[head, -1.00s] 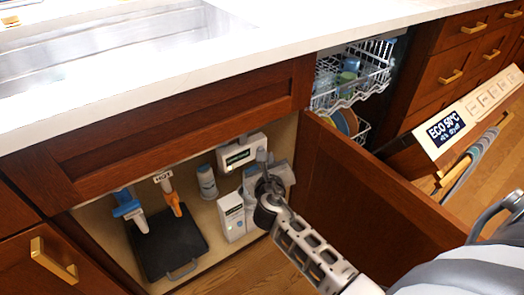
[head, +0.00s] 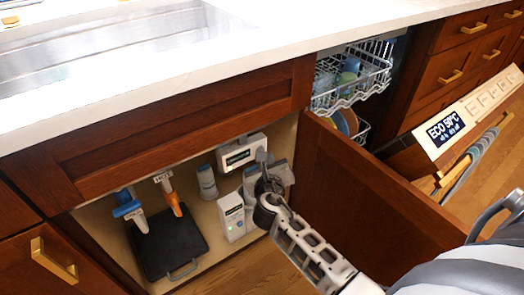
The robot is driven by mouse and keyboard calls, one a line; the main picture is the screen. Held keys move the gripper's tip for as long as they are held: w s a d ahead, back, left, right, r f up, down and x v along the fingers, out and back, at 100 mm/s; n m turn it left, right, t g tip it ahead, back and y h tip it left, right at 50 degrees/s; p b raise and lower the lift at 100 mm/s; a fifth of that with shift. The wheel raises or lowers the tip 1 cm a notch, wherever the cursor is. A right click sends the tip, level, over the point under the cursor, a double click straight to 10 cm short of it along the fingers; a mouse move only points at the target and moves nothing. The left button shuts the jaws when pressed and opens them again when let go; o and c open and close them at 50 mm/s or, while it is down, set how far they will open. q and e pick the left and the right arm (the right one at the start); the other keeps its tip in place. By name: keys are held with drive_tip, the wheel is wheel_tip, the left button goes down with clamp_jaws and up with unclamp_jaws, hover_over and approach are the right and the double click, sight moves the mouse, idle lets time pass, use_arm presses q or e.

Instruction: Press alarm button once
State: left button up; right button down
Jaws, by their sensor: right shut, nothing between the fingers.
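A white box with a dark display (head: 239,156) is on the back wall inside the open sink cabinet; it looks like the alarm unit. Its button cannot be made out, and its lower right part is hidden by my right gripper. My right gripper (head: 263,158) is inside the cabinet, shut and empty, its fingers at the box's right side in the picture. Whether it touches the box cannot be told. My left gripper is not in view.
A white carton (head: 232,216) and a pale bottle (head: 207,181) stand left of my right gripper. Blue (head: 127,204) and orange (head: 171,194) valves hang over a black tray (head: 164,247). The open cabinet door (head: 370,195) is close on the right. The dishwasher (head: 447,130) is open.

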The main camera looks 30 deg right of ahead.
drive_tip(key=shift+w, duration=0.35)
drive_tip(key=shift+w, duration=0.45)
idle(0.5)
idle(0.4)
drive_tip(key=shift+s+p, duration=0.75)
drive_tip(key=shift+s, duration=0.15)
drive_tip(key=shift+s+d+p, duration=0.2)
drive_tip(key=shift+s+p, duration=0.9)
drive_tip(key=shift+s, duration=1.4)
